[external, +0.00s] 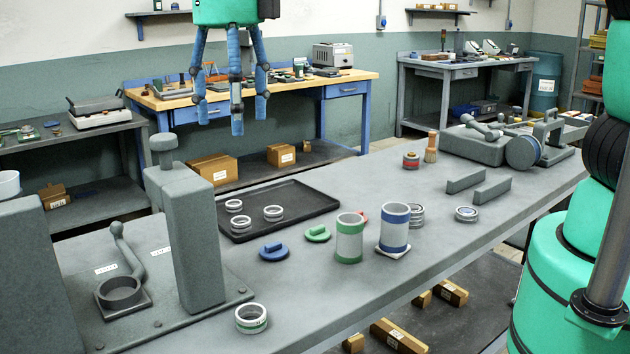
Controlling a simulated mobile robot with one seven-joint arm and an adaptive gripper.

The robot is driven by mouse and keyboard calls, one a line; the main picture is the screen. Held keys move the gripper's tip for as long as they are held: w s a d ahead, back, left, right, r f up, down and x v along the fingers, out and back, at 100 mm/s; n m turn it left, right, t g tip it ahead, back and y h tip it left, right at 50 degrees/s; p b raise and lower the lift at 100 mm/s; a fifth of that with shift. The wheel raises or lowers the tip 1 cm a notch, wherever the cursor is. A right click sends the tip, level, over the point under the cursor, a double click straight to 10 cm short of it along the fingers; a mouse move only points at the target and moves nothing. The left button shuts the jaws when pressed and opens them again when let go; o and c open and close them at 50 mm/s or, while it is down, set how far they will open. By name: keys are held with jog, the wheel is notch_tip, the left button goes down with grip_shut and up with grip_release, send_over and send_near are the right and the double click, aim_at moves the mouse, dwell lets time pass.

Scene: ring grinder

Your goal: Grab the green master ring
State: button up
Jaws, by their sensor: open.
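My gripper (232,112) hangs high at the top left of centre, its blue fingers spread and pointing down, open and empty. It is well above the bench, apart from everything on it. A short ring with a green band (251,318) lies near the bench's front edge, by the grey fixture. A tall pale hollow cylinder with green bands (349,238) stands upright near the middle. A flat green disc with a raised grip (318,233) lies to its left. I cannot tell for certain which green item is the master ring.
A similar cylinder with blue bands (394,228) stands right of the green-banded one. A blue disc (273,252) lies left. A black tray (300,200) holds several small rings. A tall grey fixture (190,240) rises at left. Grey machinery (475,145) stands at the far right end.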

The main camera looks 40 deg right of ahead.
send_over(251, 311)
jog(key=s+a, duration=0.2)
notch_tip(251, 311, down, 23)
jog(key=shift+d, duration=0.15)
jog(key=shift+s+f, duration=0.1)
jog(key=shift+f+b, duration=0.55)
jog(key=shift+f, duration=3.75)
jog(key=shift+f, duration=0.1)
jog(key=shift+d+f+b, duration=0.2)
jog(key=shift+f+b, duration=0.3)
jog(key=shift+f, duration=2)
jog(key=c, duration=1.4)
